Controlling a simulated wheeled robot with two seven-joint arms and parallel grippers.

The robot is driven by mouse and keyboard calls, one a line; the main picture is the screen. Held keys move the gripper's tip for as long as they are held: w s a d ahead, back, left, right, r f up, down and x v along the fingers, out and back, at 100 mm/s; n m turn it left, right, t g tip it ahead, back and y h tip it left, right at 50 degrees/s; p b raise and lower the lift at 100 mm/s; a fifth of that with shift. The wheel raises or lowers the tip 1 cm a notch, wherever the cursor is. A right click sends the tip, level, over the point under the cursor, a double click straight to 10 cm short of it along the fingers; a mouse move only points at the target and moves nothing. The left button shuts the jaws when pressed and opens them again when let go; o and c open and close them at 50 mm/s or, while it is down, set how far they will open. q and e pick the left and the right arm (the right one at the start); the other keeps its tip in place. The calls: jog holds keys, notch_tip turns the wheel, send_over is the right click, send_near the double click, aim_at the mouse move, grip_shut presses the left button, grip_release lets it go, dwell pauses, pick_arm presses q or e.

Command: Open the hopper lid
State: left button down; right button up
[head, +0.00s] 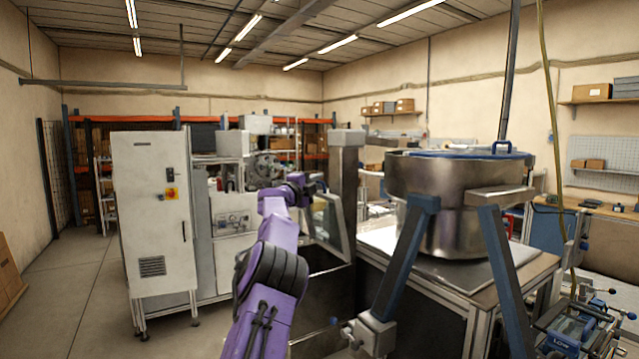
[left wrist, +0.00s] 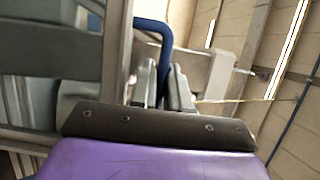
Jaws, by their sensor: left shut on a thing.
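A grey-framed clear panel (head: 328,222), which looks like the hopper lid, stands tilted up over a dark, box-like opening in the head view. My purple left arm reaches up from the bottom to its upper edge, where my left gripper (head: 306,186) is small and partly hidden by the arm. In the left wrist view, the fingers of my left gripper (left wrist: 168,88) are shut on a blue bar handle (left wrist: 164,55). The handle bends over toward a grey frame (left wrist: 115,50) on the left. My right gripper is not in view.
A grey post (head: 346,185) rises beside the panel. A white cabinet (head: 152,220) stands at the left.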

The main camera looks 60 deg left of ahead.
pick_arm(q)
jog(key=c, duration=1.2)
grip_release()
jog(key=shift+w, duration=0.1)
jog(key=b+v, duration=0.8)
jog(key=v, duration=0.2)
jog(key=shift+s+f, duration=0.1)
jog(key=shift+s, duration=0.2)
